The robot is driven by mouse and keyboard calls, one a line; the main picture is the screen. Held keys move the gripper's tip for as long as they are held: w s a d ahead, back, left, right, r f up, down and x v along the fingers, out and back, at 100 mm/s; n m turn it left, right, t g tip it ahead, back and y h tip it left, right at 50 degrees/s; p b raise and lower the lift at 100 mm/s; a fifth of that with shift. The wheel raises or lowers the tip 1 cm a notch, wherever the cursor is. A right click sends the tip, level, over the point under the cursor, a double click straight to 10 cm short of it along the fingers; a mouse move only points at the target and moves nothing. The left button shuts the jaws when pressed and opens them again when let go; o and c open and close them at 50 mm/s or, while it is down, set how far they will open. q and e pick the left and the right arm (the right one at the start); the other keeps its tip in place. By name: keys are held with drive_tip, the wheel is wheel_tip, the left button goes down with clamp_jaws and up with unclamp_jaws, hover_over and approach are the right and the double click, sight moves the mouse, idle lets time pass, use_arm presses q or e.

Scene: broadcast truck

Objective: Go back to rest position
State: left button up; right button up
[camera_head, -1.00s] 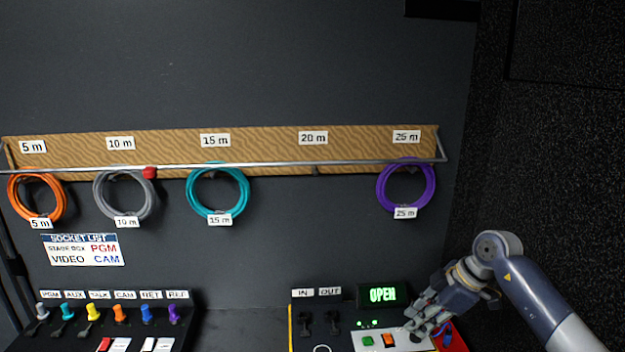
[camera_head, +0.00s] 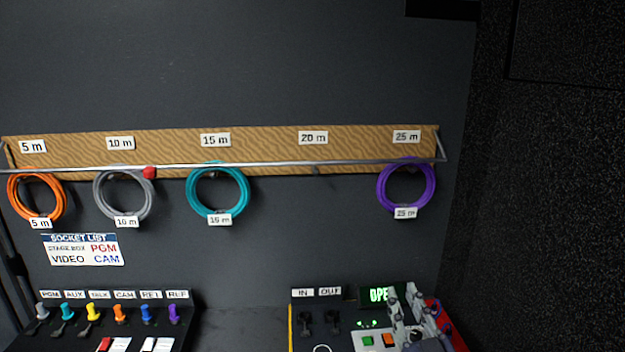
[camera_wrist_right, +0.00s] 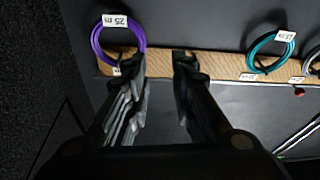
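My right gripper (camera_head: 406,304) is at the lower right of the head view, fingers pointing up, in front of the right-hand panel. It hides part of the green OPEN display (camera_head: 378,295). In the right wrist view its two fingers (camera_wrist_right: 158,72) stand apart with nothing between them, so it is open and empty. My left gripper is in neither view.
Orange (camera_head: 38,197), grey (camera_head: 124,194), teal (camera_head: 217,190) and purple (camera_head: 406,186) cable coils hang from the rail; the 20 m place is empty. A socket panel (camera_head: 95,342) stands lower left. The right-hand panel has green (camera_head: 368,341) and orange (camera_head: 390,339) buttons. A dark wall closes the right side.

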drive_tip(key=s+d+f+m+g+h, duration=0.2)
drive_tip(key=s+d+f+g, duration=0.15)
drive_tip(key=s+f, duration=0.4)
drive_tip(key=s+d+f+m+g+h, duration=0.25)
drive_tip(key=s+f+g, duration=0.25)
drive_tip(key=f, duration=0.5)
drive_tip(key=s+a+f+n+g+y, duration=0.15)
drive_tip(key=s+f+g, duration=0.25)
drive_tip(key=s, duration=0.6)
drive_tip(key=s+a+f+n+g, duration=0.2)
drive_tip(key=s+f+g, duration=0.2)
drive_tip(key=s, duration=0.6)
wheel_tip(320, 180, down, 30)
drive_tip(key=g+b, duration=0.1)
drive_tip(key=b, duration=0.4)
drive_tip(key=s+d+f+g+b, duration=0.1)
drive_tip(key=s+f+b, duration=0.1)
drive_tip(key=s+f, duration=0.7)
drive_tip(key=s+d+f+b, duration=0.2)
drive_tip(key=s+f+b, duration=0.1)
drive_tip(key=s+f, duration=0.6)
wheel_tip(320, 180, down, 5)
drive_tip(key=shift+s+d+r+g, duration=0.15)
drive_tip(key=shift+d+r+g, duration=0.05)
drive_tip(key=shift+g, duration=0.15)
